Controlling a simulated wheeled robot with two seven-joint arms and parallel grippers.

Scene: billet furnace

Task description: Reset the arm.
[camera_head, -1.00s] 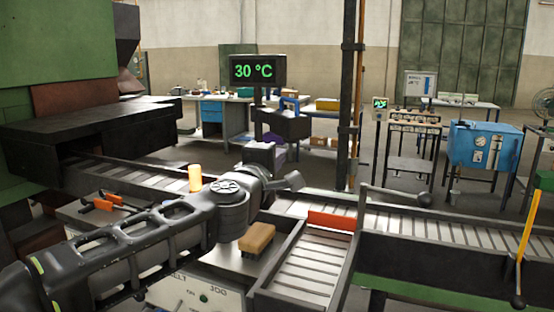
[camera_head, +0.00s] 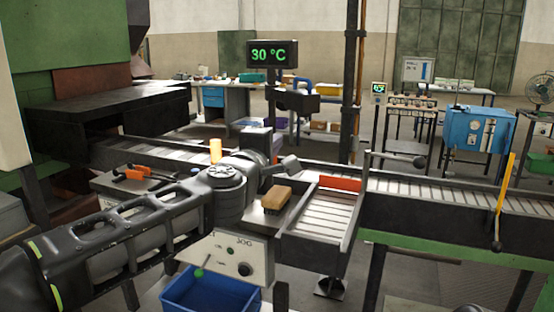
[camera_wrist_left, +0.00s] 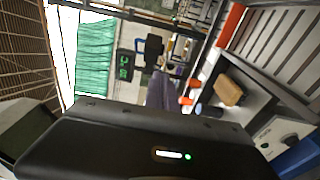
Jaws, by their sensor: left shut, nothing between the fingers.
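My left arm (camera_head: 130,235) comes in from the left in the head view and reaches across the panel with the JOG label. Its gripper (camera_head: 274,145) is at the far end, beyond the wrist joint, shut and empty, above the roller conveyor. The wrist hides much of it. In the left wrist view the dark gripper body fills the bottom, and the narrow fingers (camera_wrist_left: 160,90) point away from it. My right gripper is not in view.
A wooden brush (camera_head: 276,198), a yellow cylinder (camera_head: 215,150) and orange-handled tongs (camera_head: 135,173) lie near the arm. A red bar (camera_head: 340,183) lies at the chute (camera_head: 318,217). A blue bin (camera_head: 211,290) is below. A display (camera_head: 272,54) reads 30 °C.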

